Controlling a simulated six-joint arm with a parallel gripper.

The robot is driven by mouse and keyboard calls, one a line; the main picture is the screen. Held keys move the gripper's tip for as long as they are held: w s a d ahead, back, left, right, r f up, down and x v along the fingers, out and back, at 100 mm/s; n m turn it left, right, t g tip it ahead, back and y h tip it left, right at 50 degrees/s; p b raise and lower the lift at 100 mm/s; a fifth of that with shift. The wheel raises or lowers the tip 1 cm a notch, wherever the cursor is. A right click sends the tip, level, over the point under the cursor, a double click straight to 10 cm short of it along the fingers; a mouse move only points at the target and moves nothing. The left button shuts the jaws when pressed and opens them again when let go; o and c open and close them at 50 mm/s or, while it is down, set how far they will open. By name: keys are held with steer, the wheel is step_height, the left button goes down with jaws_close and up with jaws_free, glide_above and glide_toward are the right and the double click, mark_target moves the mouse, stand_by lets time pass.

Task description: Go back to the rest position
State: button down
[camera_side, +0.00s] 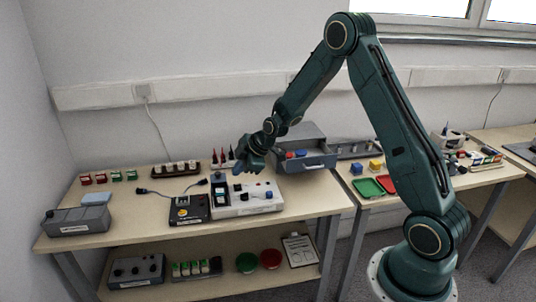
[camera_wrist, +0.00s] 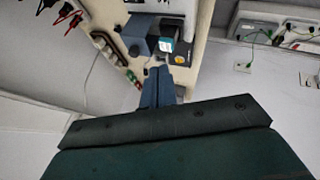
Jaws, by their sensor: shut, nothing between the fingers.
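My gripper (camera_side: 240,170) hangs at the end of my arm, low over the left workbench (camera_side: 150,228), just above the back of a white calibration unit (camera_side: 232,208). In the wrist view my gripper (camera_wrist: 158,72) shows as two blue-grey fingers held together with nothing between them. Whether the fingertips touch anything on the bench cannot be told. A black device (camera_side: 188,210) with a yellow label sits left of the white unit.
A grey drawer box (camera_side: 310,162) stands open right of my gripper, close to the arm. A grey case (camera_side: 77,221) lies at the bench's left. Red (camera_side: 388,184) and green (camera_side: 367,187) trays lie on the right bench.

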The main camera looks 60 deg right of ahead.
steer(key=shift+v, duration=1.4)
steer(key=s+a+r+m+g, duration=0.1)
steer(key=s+a+r+m, duration=0.1)
steer(key=s+a+r, duration=0.4)
steer(key=s+a+r+m, duration=0.3)
steer(key=s+r, duration=0.4)
steer(key=r, duration=0.3)
steer(key=s+a+r+m, duration=0.1)
steer(key=s+m, duration=0.2)
steer(key=s, duration=0.7)
steer(key=s+a+r+m+h, duration=0.1)
steer(key=s+a+r+m, duration=0.1)
steer(key=s, duration=0.8)
steer(key=shift+m+g, duration=0.4)
